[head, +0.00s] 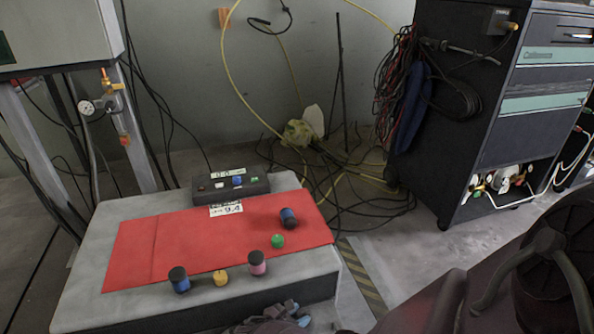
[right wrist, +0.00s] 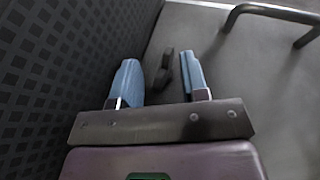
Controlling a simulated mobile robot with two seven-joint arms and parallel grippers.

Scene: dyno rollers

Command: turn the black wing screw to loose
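The black wing screw (right wrist: 166,66) shows in the right wrist view as a small dark piece with two lobes. It lies between the fingertips of my right gripper (right wrist: 158,64). The two blue fingers stand apart, one on each side of it, with the right finger closer. A narrow gap shows at the left finger, so the gripper looks open around the screw. Whether the right finger touches it cannot be told. In the head view I cannot make out the wing screw, and the right gripper is hard to tell from the dark shapes at the bottom. My left gripper is not in view.
A dark patterned panel (right wrist: 60,80) stands close on the left in the right wrist view, with a black bar handle (right wrist: 270,14) at upper right. In the head view, a grey platform (head: 80,270) carries a red mat (head: 180,245) with several knobs. A cabinet (head: 470,120) stands behind right.

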